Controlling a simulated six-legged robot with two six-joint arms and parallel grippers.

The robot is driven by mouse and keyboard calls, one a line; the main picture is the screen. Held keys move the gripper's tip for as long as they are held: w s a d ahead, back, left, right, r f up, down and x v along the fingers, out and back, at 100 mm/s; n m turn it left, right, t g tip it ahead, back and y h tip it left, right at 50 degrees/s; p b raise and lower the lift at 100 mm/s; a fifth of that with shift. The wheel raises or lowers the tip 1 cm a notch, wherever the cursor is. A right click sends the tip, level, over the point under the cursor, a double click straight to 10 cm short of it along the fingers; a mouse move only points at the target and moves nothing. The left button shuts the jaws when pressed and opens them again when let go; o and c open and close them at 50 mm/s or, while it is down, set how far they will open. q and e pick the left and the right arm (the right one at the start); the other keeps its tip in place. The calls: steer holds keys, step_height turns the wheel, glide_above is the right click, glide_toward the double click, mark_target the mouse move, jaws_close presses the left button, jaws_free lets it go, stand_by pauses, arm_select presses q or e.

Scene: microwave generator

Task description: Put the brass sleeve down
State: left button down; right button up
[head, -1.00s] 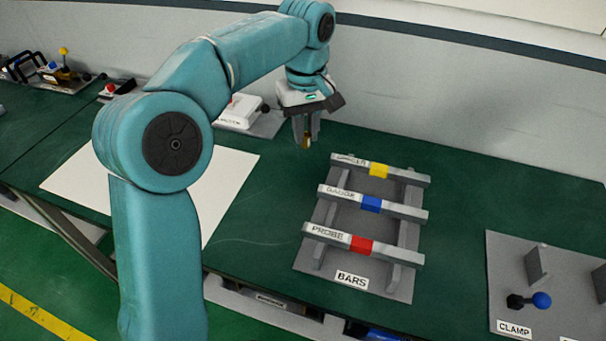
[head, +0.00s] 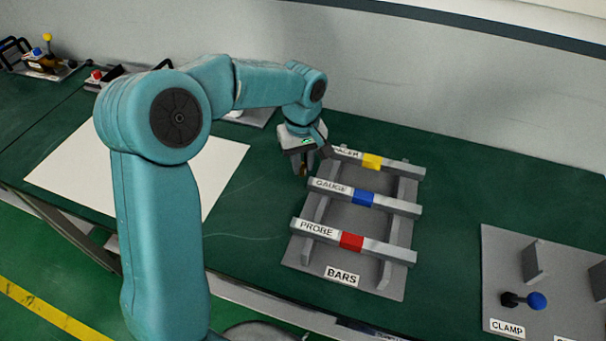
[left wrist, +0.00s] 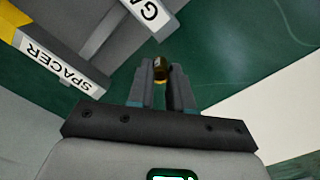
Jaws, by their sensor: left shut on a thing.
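My left gripper (head: 302,168) points down over the green bench, just left of the bars rack. It is shut on the brass sleeve. In the left wrist view the brass sleeve (left wrist: 162,70) shows between the fingertips (left wrist: 164,75) as a small, dark gold round piece. In the head view the fingers mostly hide it. I cannot tell whether it touches the bench. My right gripper is not in view.
The bars rack (head: 340,252) holds the spacer (head: 393,167), gauge (head: 388,203) and probe (head: 378,247) bars close to the gripper. A white sheet (head: 225,165) lies left. A clamp plate (head: 510,265) stands right. Bare green bench (head: 255,205) lies between sheet and rack.

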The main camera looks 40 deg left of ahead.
arm_select(q)
step_height(320, 180, down, 6)
steer(key=shift+w+a+r, duration=0.1)
steer(key=shift+w, duration=0.05)
steer(key=shift+f, duration=0.2)
steer(key=c, duration=1)
jaws_free()
steer(key=shift+c, duration=0.2)
steer(key=shift+r, duration=0.1)
